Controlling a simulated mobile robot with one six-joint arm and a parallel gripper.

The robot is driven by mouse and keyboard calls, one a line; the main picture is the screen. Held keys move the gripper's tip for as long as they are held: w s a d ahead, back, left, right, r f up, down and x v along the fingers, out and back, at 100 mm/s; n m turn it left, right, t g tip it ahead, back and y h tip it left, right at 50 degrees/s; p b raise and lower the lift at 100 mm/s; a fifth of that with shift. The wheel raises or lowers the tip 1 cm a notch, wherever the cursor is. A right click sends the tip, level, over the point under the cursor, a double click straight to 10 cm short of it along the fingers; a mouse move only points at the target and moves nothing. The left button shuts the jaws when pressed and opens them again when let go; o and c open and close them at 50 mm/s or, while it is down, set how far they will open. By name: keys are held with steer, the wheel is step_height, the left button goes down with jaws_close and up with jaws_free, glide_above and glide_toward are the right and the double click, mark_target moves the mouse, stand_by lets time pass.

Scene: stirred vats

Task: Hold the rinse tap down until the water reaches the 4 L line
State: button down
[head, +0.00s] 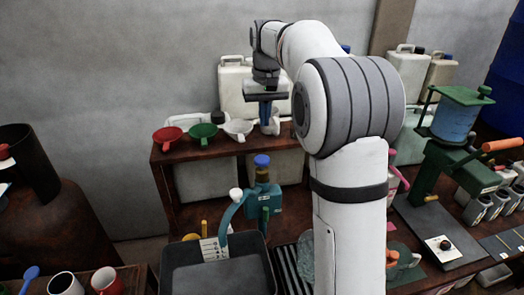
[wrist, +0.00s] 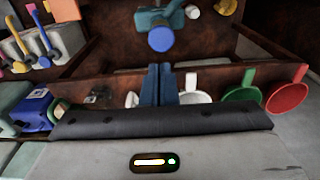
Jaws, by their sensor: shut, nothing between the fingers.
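The rinse tap (head: 264,196) is teal with a blue knob on top and a curved pale-blue spout. It stands behind a dark basin (head: 262,277), and the spout hangs over it. A white card with marks (head: 210,249) is at the basin's back left; its lines are too small to read. The basin's inside looks grey; I cannot tell the water level. My gripper (head: 266,122) is shut and empty, above the shelf, higher and farther back than the tap. In the wrist view its blue fingers (wrist: 158,68) point toward the tap's blue knob (wrist: 161,39), apart from it.
Red (head: 168,136), green (head: 203,132) and white (head: 238,128) funnels sit along the shelf edge (head: 205,150). White jerrycans (head: 232,85) stand behind. A green press (head: 450,160) is at the right.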

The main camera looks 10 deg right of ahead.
mark_target(264, 160)
steer(key=f, duration=0.3)
steer(key=f+p, duration=0.1)
steer(key=f, duration=0.3)
steer(key=f+p, duration=0.1)
steer(key=f, duration=0.3)
steer(key=shift+w+a+f, duration=0.1)
steer(key=shift+w+f, duration=0.15)
steer(key=shift+f, duration=0.1)
step_height(264, 160, down, 2)
steer(key=shift+b, duration=0.9)
steer(key=shift+s, duration=0.15)
steer(key=shift+f, duration=0.15)
stand_by(5.2)
